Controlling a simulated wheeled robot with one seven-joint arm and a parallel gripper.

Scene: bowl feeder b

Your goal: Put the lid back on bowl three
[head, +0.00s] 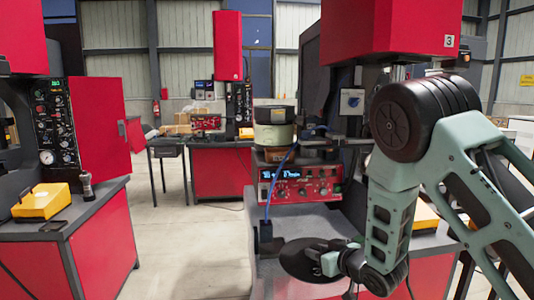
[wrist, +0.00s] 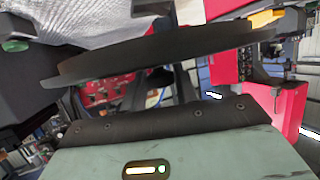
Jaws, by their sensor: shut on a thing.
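My gripper (head: 322,258) is shut on a round black lid (head: 296,264) with a low raised part on top. It holds the lid by its right side, low in front of the bench under the machine marked 3. In the wrist view the lid (wrist: 180,55) shows edge-on, somewhat tilted in the picture, across the top. The feeder bowl (head: 274,133) is a pale grey-green drum with a dark upper part, farther back and higher than the lid. Its inside cannot be seen from here. The lid is well apart from the bowl.
Under the bowl is a red control box (head: 300,186) with a lit display and knobs. A blue cable (head: 276,178) runs down its front. The red machine head marked 3 (head: 420,30) overhangs on the right. Another red bench (head: 75,240) stands left, with open floor (head: 190,240) between.

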